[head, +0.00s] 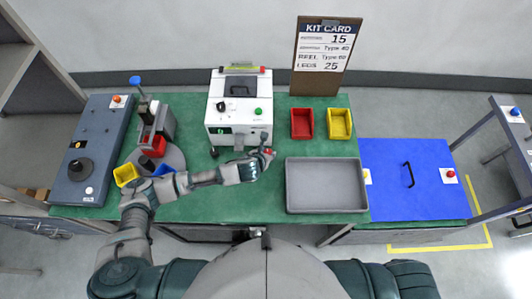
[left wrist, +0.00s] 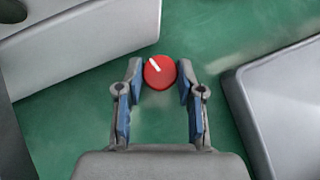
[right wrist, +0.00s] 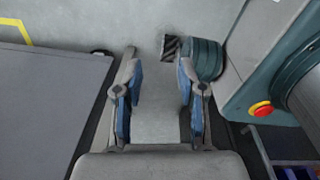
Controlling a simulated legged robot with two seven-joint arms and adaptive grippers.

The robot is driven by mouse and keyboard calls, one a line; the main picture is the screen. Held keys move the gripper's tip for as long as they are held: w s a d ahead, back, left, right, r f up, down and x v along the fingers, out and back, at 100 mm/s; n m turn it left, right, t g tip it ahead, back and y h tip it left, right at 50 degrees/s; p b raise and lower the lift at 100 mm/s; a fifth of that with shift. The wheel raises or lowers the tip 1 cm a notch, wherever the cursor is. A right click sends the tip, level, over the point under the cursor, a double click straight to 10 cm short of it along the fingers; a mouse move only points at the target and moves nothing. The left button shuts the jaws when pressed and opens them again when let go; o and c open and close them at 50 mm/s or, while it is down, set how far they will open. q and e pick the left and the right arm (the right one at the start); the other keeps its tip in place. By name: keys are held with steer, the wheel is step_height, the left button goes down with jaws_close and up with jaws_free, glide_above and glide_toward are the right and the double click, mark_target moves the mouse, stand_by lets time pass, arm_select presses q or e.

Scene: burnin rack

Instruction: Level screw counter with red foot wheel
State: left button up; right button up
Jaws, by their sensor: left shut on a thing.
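The screw counter (head: 239,108) is a white box at the back middle of the green table, with a green display and a green button on its front. Its red foot wheel (left wrist: 159,72) has a white mark that points to the upper left in the left wrist view. My left gripper (left wrist: 160,78) is shut on the wheel, one finger on each side; in the head view the gripper (head: 264,157) is at the counter's front right corner and partly hides the wheel. My right gripper (right wrist: 160,85) is open and empty, over the floor.
A grey tray (head: 327,209) lies right of my left gripper. Red (head: 302,124) and yellow (head: 339,124) bins stand behind it. A kit card (head: 325,48) stands at the back. A blue panel (head: 385,205) is at the right. A grey device (head: 90,155) is at the left.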

arm_select(q)
steer(key=shift+w+r, duration=0.1)
steer(key=shift+w, duration=0.1)
arm_select(e)
steer(key=shift+a, duration=0.75)
steer(key=shift+d, duration=0.25)
arm_select(q)
steer(key=shift+r, duration=0.1)
arm_select(e)
steer(key=shift+r, duration=0.15)
